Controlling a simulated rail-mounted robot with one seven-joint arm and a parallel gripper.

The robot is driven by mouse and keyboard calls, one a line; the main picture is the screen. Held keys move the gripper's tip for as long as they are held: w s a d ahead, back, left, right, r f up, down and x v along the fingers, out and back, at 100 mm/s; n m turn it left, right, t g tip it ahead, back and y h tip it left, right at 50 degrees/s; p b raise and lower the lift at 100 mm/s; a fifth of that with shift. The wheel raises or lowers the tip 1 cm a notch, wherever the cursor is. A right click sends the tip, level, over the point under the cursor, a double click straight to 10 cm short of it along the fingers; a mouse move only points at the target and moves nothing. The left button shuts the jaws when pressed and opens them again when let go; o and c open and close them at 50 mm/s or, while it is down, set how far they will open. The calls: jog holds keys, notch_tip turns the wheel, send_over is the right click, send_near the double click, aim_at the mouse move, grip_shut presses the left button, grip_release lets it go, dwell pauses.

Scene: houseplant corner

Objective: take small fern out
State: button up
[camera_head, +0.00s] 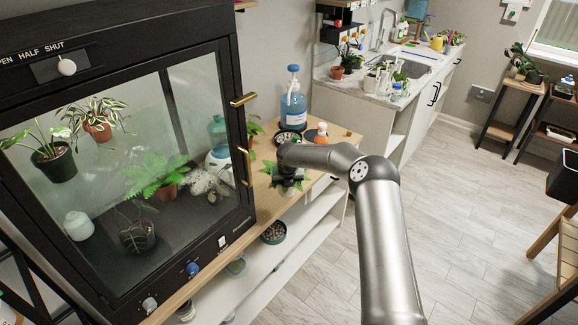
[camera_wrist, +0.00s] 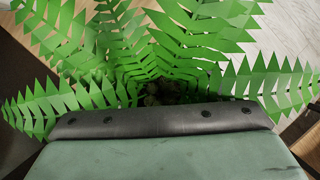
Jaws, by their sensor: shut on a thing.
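My gripper (camera_head: 288,173) is shut on a small fern (camera_head: 293,186) over the wooden bench top, to the right of the cabinet. In the wrist view the fern's green fronds (camera_wrist: 165,45) spread beyond the dark gripper edge (camera_wrist: 160,118). The fern's pot and my fingertips are mostly hidden, and I cannot tell whether the pot touches the bench. Another fern (camera_head: 155,176) shows through the glass of the black cabinet (camera_head: 243,120). The cabinet's glass door, with brass handles (camera_head: 243,100), looks closed.
A pot of pebbles (camera_head: 274,232) sits on the white shelf below. Several plants are inside the cabinet. The floor (camera_head: 455,205) at right is clear.

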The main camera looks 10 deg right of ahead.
jog(key=shift+s+d+f, duration=0.15)
jog(key=shift+s+d, duration=0.35)
jog(key=s+d, duration=1)
jog(key=shift+s, duration=0.25)
jog(key=w+a, duration=1)
jog(key=w, duration=0.1)
jog(key=shift+a, duration=0.35)
